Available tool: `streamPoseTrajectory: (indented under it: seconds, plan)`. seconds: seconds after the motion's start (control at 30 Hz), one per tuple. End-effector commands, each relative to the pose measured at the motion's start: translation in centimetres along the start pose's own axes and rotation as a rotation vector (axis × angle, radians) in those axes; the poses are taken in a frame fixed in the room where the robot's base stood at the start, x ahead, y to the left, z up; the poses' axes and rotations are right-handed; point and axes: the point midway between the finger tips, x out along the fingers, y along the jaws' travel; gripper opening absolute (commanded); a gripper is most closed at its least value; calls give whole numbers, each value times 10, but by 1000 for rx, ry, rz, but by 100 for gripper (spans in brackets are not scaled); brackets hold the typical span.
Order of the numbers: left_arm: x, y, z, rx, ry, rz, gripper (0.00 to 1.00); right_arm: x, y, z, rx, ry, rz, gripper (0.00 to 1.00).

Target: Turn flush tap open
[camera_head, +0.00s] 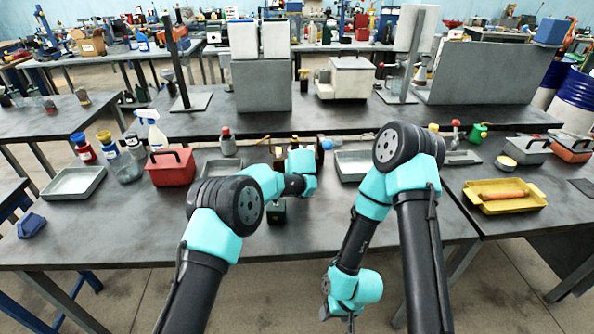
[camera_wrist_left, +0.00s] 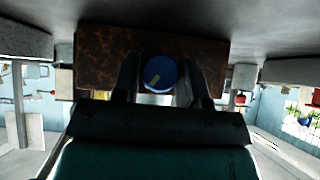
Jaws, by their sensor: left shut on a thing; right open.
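In the left wrist view a blue round knob (camera_wrist_left: 160,73) with a pale pointer mark, likely the flush tap, sits in front of a rusty brown block (camera_wrist_left: 98,62). My left gripper (camera_wrist_left: 160,88) has one finger on each side of the knob and is shut on it. The pointer slants toward the lower left of that view. In the head view my left arm reaches over the middle table, and its wrist hides the knob and fingers. My right gripper (camera_head: 350,316) is open and empty, hanging low in front of the table's front edge.
A red box (camera_head: 170,168), a grey tray (camera_head: 73,183) and several bottles stand on the left of the table. Another tray (camera_head: 352,165) lies right of my left wrist. A yellow tray (camera_head: 505,207) with an orange item is at the right. The table front is mostly clear.

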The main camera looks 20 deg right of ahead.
Motion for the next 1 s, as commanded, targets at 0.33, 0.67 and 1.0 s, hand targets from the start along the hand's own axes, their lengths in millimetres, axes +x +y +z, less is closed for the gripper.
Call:
streamPoseTrajectory:
  seconds: [0.33,0.67,1.0]
  plan:
    - [0,0,0,11,0,-10,16,0,0,0,0,0,0,64]
    - [0,3,0,103,1,-101,16,0,0,0,0,0,0,64]
    - [1,5,1,300,1,-299,16,0,0,0,0,0,0,64]
